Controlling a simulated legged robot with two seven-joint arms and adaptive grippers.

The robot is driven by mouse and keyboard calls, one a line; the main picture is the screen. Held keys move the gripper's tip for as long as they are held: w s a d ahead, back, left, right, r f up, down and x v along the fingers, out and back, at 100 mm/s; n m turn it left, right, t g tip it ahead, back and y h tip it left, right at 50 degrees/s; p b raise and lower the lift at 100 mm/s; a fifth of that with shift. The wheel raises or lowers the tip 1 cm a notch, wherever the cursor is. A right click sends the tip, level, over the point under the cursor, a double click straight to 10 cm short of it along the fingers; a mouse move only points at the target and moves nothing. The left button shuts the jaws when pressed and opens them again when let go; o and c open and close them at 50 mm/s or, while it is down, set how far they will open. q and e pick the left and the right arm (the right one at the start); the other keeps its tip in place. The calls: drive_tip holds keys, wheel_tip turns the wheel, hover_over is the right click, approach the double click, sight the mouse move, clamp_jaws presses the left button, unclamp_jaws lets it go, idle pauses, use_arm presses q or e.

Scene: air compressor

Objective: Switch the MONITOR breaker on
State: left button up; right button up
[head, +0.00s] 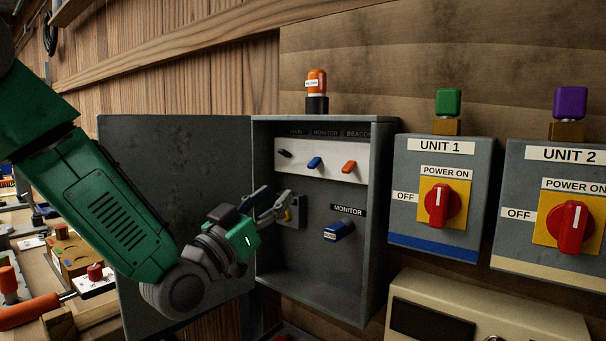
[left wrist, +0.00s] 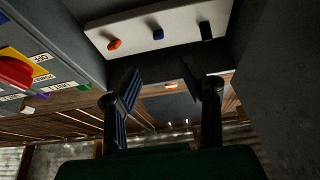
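The open grey breaker box (head: 380,200) holds a white strip (head: 325,172) under the labels MAIN, MONITOR and BEACON. The blue MONITOR breaker lever (head: 315,163) sits between a black lever (head: 286,153) and an orange lever (head: 349,167). The black lever slants differently from the other two. My left gripper (head: 283,207) is inside the box's left part, below the strip and apart from the levers. In the left wrist view the gripper (left wrist: 168,88) is open and empty; the blue lever (left wrist: 158,34) shows beyond the fingertips. My right gripper is out of view.
A blue plug (head: 339,231) under a MONITOR label sits on the back wall, right of my gripper. The box door (head: 180,165) stands open to the left. UNIT 1 (head: 440,200) and UNIT 2 (head: 555,215) switch boxes are to the right. An orange beacon (head: 316,82) stands on top.

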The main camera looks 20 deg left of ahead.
sight(310, 167)
use_arm(q)
drive_tip(key=x, duration=1)
drive_tip(key=shift+d, duration=0.2)
drive_tip(key=shift+w+a+r, duration=0.15)
drive_tip(key=shift+w+a, duration=0.2)
drive_tip(key=shift+w, duration=0.35)
drive_tip(key=shift+d+r, duration=0.1)
drive_tip(key=shift+d, duration=0.4)
drive_tip(key=shift+c, duration=0.4)
drive_tip(key=shift+d, duration=0.1)
clamp_jaws()
